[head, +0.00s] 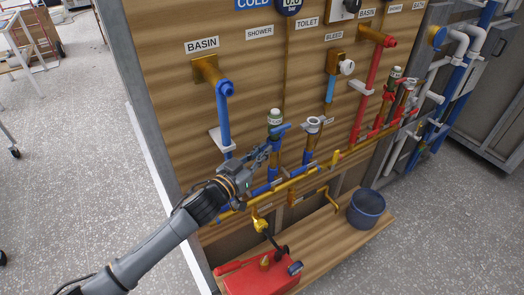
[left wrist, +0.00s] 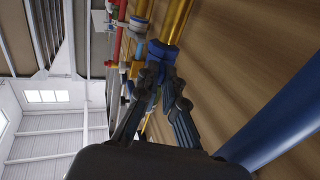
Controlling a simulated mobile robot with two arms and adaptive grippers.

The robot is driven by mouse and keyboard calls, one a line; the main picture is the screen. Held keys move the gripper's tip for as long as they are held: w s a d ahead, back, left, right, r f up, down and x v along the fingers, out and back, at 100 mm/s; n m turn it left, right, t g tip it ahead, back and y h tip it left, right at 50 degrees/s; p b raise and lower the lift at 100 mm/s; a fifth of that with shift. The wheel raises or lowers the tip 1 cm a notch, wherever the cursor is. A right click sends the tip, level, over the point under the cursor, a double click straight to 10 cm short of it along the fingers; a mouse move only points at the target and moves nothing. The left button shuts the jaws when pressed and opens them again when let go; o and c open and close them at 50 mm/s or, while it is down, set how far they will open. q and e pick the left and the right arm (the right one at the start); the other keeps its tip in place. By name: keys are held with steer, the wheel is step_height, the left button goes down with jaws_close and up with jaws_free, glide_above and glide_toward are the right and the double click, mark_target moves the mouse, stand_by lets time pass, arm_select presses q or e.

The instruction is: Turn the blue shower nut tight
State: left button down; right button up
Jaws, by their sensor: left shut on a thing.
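The blue shower nut (left wrist: 160,50) shows at my fingertips in the left wrist view, on a brass-coloured pipe. My left gripper (head: 266,152) is in the head view at the lower part of the shower pipe line, under the green-and-white capped fitting (head: 275,117). It also shows in the left wrist view (left wrist: 160,72), with its fingers closed in on the blue nut. The fingers hide much of the nut in the head view, and its tightness cannot be told. My right gripper is not in view.
The blue basin pipe (head: 223,115) stands close left of my arm. Another branch with a pale ring (head: 313,124) is just to the right. A yellow pipe (head: 295,180) runs below.

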arm_select(q)
steer(key=c, duration=1.5)
jaws_free()
steer(key=v, duration=1.2)
steer(key=shift+f, duration=0.1)
